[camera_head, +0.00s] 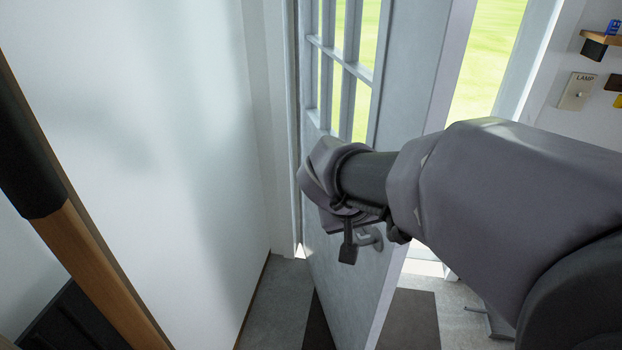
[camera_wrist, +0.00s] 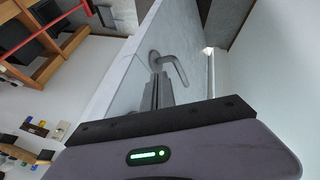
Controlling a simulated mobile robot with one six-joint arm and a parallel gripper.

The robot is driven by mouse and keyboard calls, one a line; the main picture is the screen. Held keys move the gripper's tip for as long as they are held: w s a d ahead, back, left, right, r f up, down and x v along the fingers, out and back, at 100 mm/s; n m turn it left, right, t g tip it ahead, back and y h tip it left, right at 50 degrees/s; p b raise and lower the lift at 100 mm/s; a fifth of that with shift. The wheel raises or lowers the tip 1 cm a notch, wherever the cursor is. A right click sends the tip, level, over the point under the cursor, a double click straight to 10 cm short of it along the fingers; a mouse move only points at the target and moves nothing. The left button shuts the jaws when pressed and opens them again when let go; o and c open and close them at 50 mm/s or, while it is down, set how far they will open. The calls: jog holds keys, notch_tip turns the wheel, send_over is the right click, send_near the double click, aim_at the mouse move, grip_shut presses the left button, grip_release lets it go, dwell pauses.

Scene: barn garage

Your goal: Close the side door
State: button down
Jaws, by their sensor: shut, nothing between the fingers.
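The side door (camera_head: 412,70) is white with glass panes in its upper half. In the head view it stands open, with bright grass showing through the panes and through the gap at its right. Its metal lever handle (camera_wrist: 176,66) shows in the wrist view on the door's pale face (camera_wrist: 128,72), and partly in the head view (camera_head: 372,238) below my wrist. My gripper (camera_wrist: 157,88) is shut and empty, its fingertips close to the handle's base. I cannot tell whether they touch it. In the head view my arm hides part of the door.
A white wall (camera_head: 185,130) stands left of the door. A wooden post with a black upper part (camera_head: 75,225) is in the left foreground. A lamp switch plate (camera_head: 577,91) and small shelf (camera_head: 608,40) are on the right wall. A dark mat (camera_head: 412,318) lies at the doorway.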

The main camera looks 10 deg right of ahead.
jog(key=shift+n+h, duration=0.4)
jog(key=b+x, duration=0.1)
jog(key=x, duration=0.2)
jog(key=w+b+x, duration=0.1)
jog(key=x, duration=0.3)
jog(key=w+b+x, duration=0.1)
jog(key=x, duration=0.3)
jog(key=shift+w+a+r+b, duration=0.15)
jog(key=shift+w+a+b, duration=0.1)
jog(key=shift+a+b, duration=0.1)
jog(key=shift+w+d+f, duration=0.25)
jog(key=shift+d+f, duration=0.05)
